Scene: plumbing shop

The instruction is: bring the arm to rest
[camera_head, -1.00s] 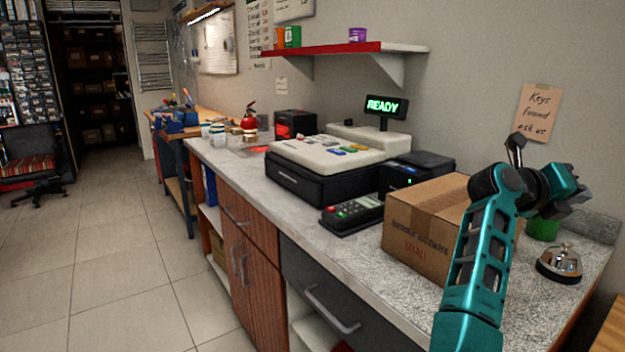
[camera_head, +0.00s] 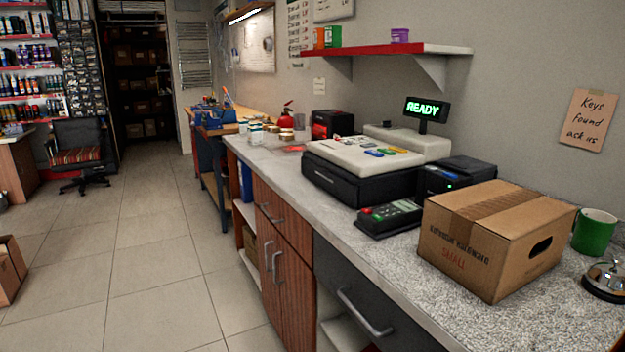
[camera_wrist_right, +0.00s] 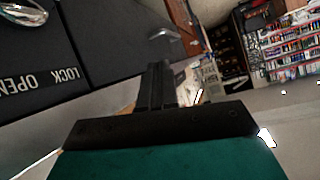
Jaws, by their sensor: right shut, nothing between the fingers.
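My right gripper (camera_wrist_right: 160,72) shows in the right wrist view, with its dark fingers together and nothing between them. Its teal housing fills the bottom of that view. Neither of my arms nor grippers is in the head view. My left gripper is in no view.
The counter (camera_head: 395,270) holds a cardboard box (camera_head: 485,240), a green mug (camera_head: 594,231), a bell (camera_head: 606,281), a card terminal (camera_head: 388,217) and a cash register (camera_head: 365,165). A dark panel (camera_wrist_right: 105,45) lettered "LOCK OPEN" shows in the wrist view.

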